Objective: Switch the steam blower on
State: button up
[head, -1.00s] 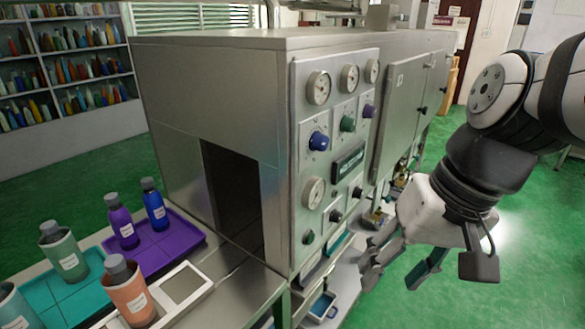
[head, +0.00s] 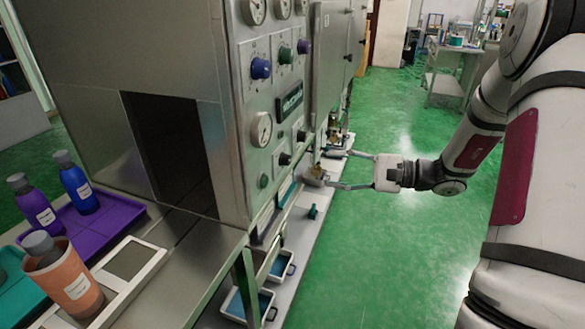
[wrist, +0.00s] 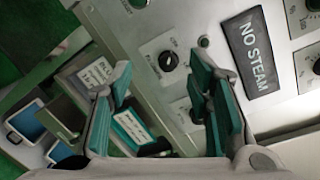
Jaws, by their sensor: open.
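The steel machine's control panel (head: 272,78) faces my gripper (head: 338,171). My gripper is open and empty, off to the right of the panel, with its fingers pointing at the machine. In the wrist view my gripper (wrist: 165,75) has its two teal-padded fingers spread wide. A black rotary knob (wrist: 168,60) shows between the fingers, behind them on the panel. A second dark knob (wrist: 196,114) is partly hidden by the right finger. A dark sign (wrist: 250,43) reads "NO STEAM"; the sign also shows in the head view (head: 290,102). I cannot read which knob is the blower's.
Gauges (head: 261,129) and blue (head: 260,68), green and purple knobs sit on the panel. Bottles stand on trays at the left, with a purple tray (head: 110,222). Blue bins (head: 245,303) lie below the panel. The green floor at right is clear.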

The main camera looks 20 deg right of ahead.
aim_at(290, 161)
jog(key=w+a, duration=0.2)
jog(key=w, duration=0.1)
jog(key=w+a+f+m+t, duration=0.1)
jog(key=w+a, duration=0.2)
jog(key=w+a+f+t, duration=0.1)
jog(key=w+a, duration=0.2)
jog(key=shift+w+m, duration=0.1)
jog(key=shift+m, duration=0.2)
jog(key=shift+c, duration=0.2)
grip_shut()
